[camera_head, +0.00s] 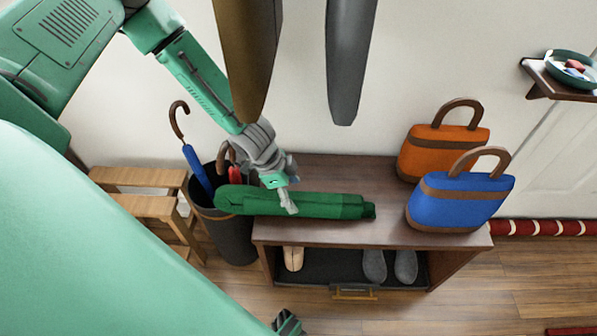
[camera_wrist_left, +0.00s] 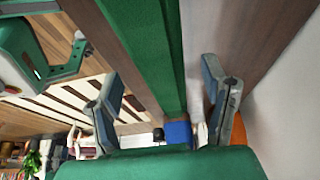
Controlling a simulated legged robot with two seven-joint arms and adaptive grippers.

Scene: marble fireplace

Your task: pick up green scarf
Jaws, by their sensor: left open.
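The green scarf (camera_head: 325,206) lies folded long and flat across the top of the dark wooden bench (camera_head: 385,232). Its left end sticks out over the umbrella stand. My left gripper (camera_head: 287,196) is at the scarf's middle, coming from above and behind. In the left wrist view the scarf (camera_wrist_left: 150,45) runs as a long green strip between the two spread fingers of my left gripper (camera_wrist_left: 168,100). The gripper is open, with a gap on both sides of the scarf. I cannot tell whether a finger touches it. My right gripper does not show clearly.
A dark umbrella stand (camera_head: 228,238) and a wooden step stool (camera_head: 150,205) stand left of the bench. An orange bag (camera_head: 440,150) and a blue bag (camera_head: 455,203) stand at its right end. Brown (camera_head: 248,50) and grey (camera_head: 350,60) garments hang above. Grey slippers (camera_head: 375,265) sit below.

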